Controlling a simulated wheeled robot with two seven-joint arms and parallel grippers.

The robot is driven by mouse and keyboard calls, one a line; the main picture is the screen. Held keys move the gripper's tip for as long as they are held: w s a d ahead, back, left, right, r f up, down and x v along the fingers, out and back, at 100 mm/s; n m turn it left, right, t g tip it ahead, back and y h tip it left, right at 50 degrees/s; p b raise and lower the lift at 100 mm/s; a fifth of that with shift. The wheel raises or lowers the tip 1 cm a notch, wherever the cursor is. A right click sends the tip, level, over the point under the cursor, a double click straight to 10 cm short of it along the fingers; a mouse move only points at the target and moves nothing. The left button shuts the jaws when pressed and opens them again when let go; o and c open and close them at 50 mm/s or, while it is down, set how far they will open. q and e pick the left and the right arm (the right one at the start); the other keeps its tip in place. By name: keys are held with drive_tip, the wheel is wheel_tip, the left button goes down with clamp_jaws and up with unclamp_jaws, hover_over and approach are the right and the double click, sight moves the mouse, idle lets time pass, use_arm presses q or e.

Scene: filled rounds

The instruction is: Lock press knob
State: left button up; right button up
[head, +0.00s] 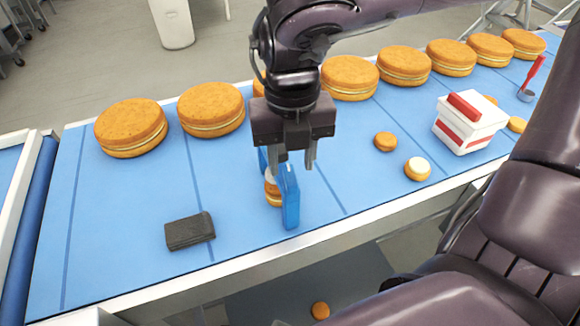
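A small blue press (290,200) stands near the front edge of the blue belt. A small orange filled round (273,190) shows partly behind its front plate. The press's knob cannot be made out; my gripper covers the top of the press. My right gripper (296,164) points down right over the press. Its two fingers are apart, one each side of the press's top edge, with no clear sign of a grip. Whether they touch the press cannot be told. My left gripper is not in view.
Large orange filled rounds (212,110) line the belt's far side. A dark grey block (190,231) lies left of the press. Small rounds (418,169), a white and red box (468,124) and a red-handled scoop (533,78) are to the right. One small round (320,310) is below the belt.

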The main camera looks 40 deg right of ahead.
sight(291, 177)
drive_tip(key=shift+f, duration=1.5)
clamp_jaws()
